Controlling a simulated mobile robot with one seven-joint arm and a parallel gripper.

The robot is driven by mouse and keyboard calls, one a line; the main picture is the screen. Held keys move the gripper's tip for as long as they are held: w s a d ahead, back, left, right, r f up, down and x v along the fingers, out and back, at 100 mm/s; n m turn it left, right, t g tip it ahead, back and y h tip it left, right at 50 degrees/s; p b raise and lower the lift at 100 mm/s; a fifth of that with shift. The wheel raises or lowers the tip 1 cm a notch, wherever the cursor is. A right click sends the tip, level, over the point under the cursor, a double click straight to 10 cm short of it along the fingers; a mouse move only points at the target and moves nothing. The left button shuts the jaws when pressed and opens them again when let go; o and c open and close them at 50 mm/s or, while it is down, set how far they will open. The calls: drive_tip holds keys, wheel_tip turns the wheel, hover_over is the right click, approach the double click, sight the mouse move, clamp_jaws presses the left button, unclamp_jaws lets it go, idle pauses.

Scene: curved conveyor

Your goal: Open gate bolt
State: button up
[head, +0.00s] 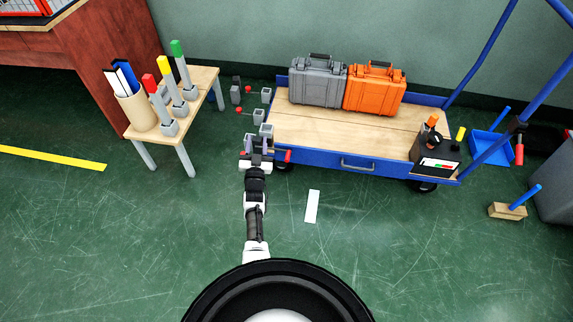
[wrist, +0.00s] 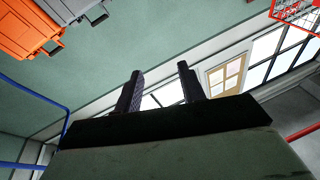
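My gripper (head: 257,158) is at the front left corner of the blue cart (head: 310,151), among small grey blocks and red pieces. In the wrist view its two dark fingers (wrist: 160,90) stand apart with nothing seen between them. A red bar end (head: 288,156) shows just right of my gripper, by the cart's edge. Small grey blocks (head: 266,95) and red knobs (head: 238,110) sit along the cart's left end; I cannot tell which piece is the gate bolt. My gripper hides part of this corner, and contact cannot be told.
A grey case (head: 317,82) and an orange case (head: 374,88) stand on the cart. A small wooden table (head: 200,82) with colour-topped grey posts stands at left. A brush (head: 508,210) lies at right. The green floor (head: 130,230) in front is mostly clear.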

sight(287, 160)
drive_tip(key=s+d+f+m+g+h+b, duration=0.15)
drive_tip(key=s+d+f, duration=0.25)
drive_tip(key=f, duration=0.5)
drive_tip(key=s+d+f+m+g+h, duration=0.1)
drive_tip(key=s+d+f+g, duration=0.2)
drive_tip(key=f, duration=0.5)
drive_tip(key=shift+t, duration=0.55)
drive_tip(key=shift+d+f+b+x, duration=0.1)
drive_tip(key=shift+d+b+x, duration=0.05)
drive_tip(key=shift+b+x, duration=1.7)
drive_tip(key=shift+d+f+b+x, duration=0.1)
drive_tip(key=shift+d+b+x, duration=0.1)
drive_tip(key=shift+b+x, duration=1.65)
drive_tip(key=shift+d+f+b+x, duration=0.15)
drive_tip(key=shift+b+x, duration=1.05)
drive_tip(key=shift+x, duration=1.25)
drive_tip(key=shift+s+r, duration=0.1)
